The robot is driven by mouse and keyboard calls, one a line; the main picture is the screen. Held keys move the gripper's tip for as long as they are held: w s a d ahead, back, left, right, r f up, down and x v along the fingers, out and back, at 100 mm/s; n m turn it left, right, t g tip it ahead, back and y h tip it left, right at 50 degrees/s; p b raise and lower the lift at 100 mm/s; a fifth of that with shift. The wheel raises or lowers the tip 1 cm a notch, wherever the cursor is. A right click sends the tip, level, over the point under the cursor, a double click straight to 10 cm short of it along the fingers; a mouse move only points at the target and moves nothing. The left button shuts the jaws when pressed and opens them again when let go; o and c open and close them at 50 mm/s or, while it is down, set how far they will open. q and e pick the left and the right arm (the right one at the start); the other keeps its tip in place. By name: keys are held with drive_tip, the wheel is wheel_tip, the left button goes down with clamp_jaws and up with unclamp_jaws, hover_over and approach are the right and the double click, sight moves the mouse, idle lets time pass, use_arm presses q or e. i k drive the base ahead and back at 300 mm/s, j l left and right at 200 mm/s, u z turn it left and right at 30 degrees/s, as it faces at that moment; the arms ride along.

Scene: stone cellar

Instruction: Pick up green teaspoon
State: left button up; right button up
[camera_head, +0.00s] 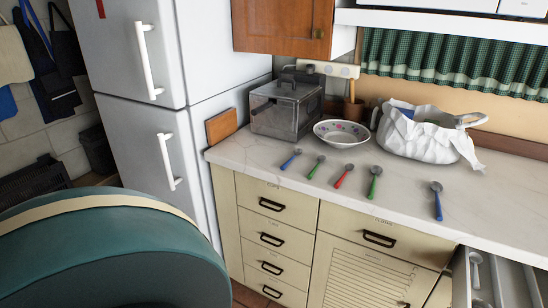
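Two green-handled spoons lie on the pale marble counter (262,162). One green spoon (316,167) is second from the left in the row and looks a little smaller. The other green spoon (375,182) lies farther right, beyond the red one. I cannot tell from their labels which is the teaspoon. A blue spoon (291,159), a red spoon (344,177) and a larger blue spoon (437,201) lie in the same row, all apart from each other. Neither of my grippers is in view.
Behind the spoons stand a metal box (284,108), a patterned bowl (341,134) and a crumpled white bag (423,135). An open drawer (512,281) juts out at the lower right. A large teal rounded thing (110,255) fills the lower left, before the fridge (150,60).

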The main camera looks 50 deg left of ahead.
sight(321, 159)
drive_tip(key=u, duration=1.35)
